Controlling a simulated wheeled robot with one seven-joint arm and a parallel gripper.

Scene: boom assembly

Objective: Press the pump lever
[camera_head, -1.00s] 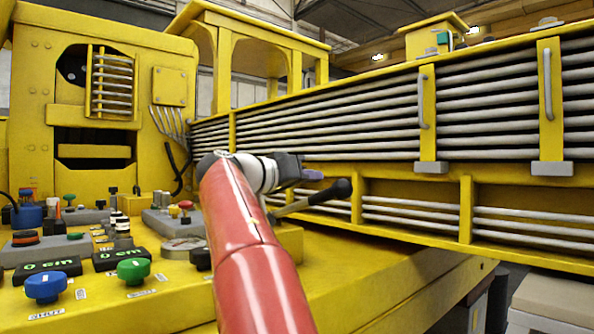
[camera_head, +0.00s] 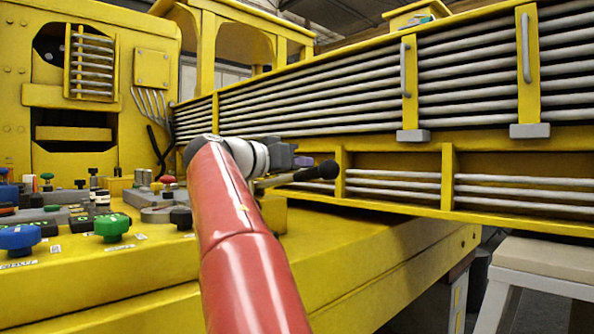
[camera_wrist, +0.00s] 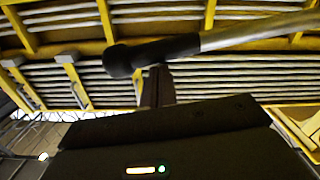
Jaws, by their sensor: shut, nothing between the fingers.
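My gripper (camera_head: 302,161) is just above the lever, by the inner end of the grip. In the wrist view my gripper (camera_wrist: 160,72) has its fingers together, with tips meeting the grip's outline; contact cannot be told for sure. It is empty.
A yellow panel with grey pipes (camera_head: 310,95) runs behind the lever. A console with blue (camera_head: 18,238) and green (camera_head: 114,227) knobs lies at left. A pale bench (camera_head: 545,262) stands at lower right. My red arm hides part of the console.

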